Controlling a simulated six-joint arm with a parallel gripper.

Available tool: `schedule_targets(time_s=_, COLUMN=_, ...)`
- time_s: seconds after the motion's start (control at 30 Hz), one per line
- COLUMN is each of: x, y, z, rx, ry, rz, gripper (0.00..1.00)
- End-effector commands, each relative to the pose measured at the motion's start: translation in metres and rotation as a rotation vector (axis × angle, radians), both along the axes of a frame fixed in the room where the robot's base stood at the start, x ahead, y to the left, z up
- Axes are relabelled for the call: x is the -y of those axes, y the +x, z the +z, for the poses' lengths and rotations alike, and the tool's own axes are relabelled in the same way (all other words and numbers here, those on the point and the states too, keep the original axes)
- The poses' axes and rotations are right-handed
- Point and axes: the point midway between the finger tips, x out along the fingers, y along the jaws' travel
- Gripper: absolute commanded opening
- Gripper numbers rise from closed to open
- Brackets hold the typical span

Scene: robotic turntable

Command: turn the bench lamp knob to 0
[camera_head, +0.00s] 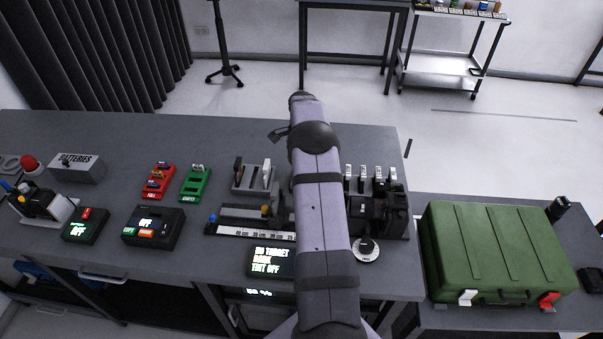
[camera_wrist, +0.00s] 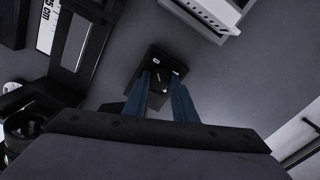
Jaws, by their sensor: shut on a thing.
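In the wrist view, a small black box (camera_wrist: 156,58) sits on the grey bench top, with a few small white marks on it. A dark knob (camera_wrist: 157,98) on the box is between the two blue fingers of my gripper (camera_wrist: 161,80). The fingers are shut on the knob from both sides. The knob's pointer and any scale are too small and too dark to read, so I cannot tell its setting. In the head view my arm covers the middle of the bench and hides the gripper, the knob and its box.
The grey bench (camera_head: 120,130) is bare along its back edge. A black display unit (camera_head: 268,262), a round dial (camera_head: 366,250) and a row of white-topped switches (camera_head: 370,180) flank my arm. A green case (camera_head: 495,252) lies on the right. A white-edged fixture (camera_wrist: 212,15) is near the fingers.

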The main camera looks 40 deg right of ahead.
Motion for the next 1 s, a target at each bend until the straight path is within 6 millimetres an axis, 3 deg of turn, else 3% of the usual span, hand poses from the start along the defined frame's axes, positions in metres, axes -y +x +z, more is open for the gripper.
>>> schedule_targets(time_s=0.23, x=0.0, y=0.0, z=0.001, rx=0.001, ry=-0.001, rz=0.004, gripper=0.02)
schedule_targets(time_s=0.27, x=0.0, y=0.0, z=0.001, rx=0.001, ry=-0.001, rz=0.004, gripper=0.29)
schedule_targets(time_s=0.33, x=0.0, y=0.0, z=0.001, rx=0.001, ry=-0.001, rz=0.004, gripper=0.43)
schedule_targets(time_s=0.73, x=0.0, y=0.001, z=0.004, rx=0.001, ry=-0.002, rz=0.002, gripper=0.43)
schedule_targets(time_s=1.0, x=0.001, y=0.001, z=0.035, rx=0.004, ry=-0.004, rz=0.003, gripper=0.43)
